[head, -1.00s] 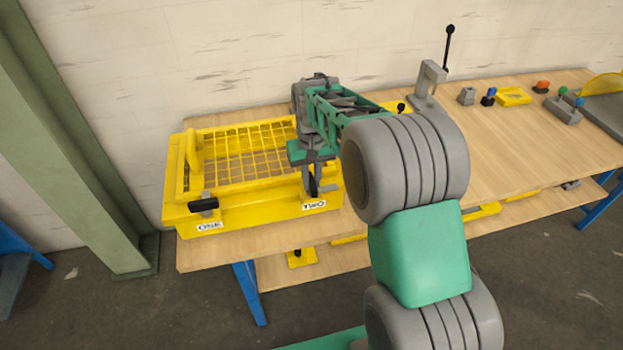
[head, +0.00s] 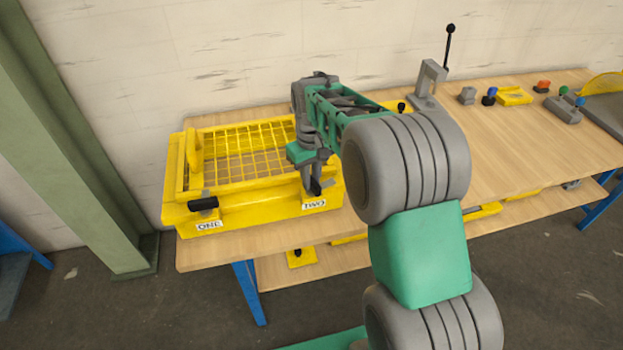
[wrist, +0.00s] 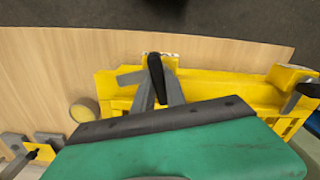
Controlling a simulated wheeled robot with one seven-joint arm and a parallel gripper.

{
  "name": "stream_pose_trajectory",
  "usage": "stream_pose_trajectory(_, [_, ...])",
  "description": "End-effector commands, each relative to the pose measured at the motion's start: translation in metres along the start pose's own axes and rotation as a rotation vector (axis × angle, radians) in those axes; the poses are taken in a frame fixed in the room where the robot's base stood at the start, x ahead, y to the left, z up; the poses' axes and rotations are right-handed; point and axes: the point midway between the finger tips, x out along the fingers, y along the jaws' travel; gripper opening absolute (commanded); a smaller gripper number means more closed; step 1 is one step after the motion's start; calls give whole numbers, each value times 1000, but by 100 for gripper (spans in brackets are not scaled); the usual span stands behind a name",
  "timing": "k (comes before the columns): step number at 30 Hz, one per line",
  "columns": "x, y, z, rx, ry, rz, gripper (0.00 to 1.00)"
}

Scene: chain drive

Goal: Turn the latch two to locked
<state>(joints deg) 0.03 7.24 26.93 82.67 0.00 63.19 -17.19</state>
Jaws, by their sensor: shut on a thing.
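The yellow guard box (head: 250,212) with a mesh lid stands on the bench. Latch two (wrist: 155,72) is a black handle at the box's front right, above the TWO label (head: 314,204). My gripper (head: 314,188) is at this latch, with its fingers shut on the handle. In the wrist view my gripper (wrist: 158,100) has a grey finger on each side of the handle. Latch one (head: 203,204), above the ONE label (head: 209,225), has its black handle lying sideways. My gripper partly hides latch two in the head view.
The wooden bench top (head: 520,140) is largely clear to the right. A grey post with a black lever (head: 432,80) stands behind my arm. A green column (head: 75,150) stands at the left.

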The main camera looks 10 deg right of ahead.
Motion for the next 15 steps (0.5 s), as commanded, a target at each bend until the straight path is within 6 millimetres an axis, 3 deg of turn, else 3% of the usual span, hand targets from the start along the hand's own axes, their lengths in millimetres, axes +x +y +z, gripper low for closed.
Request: stream_pose_trajectory(15, [-1,-2,0,-488,1,1,0])
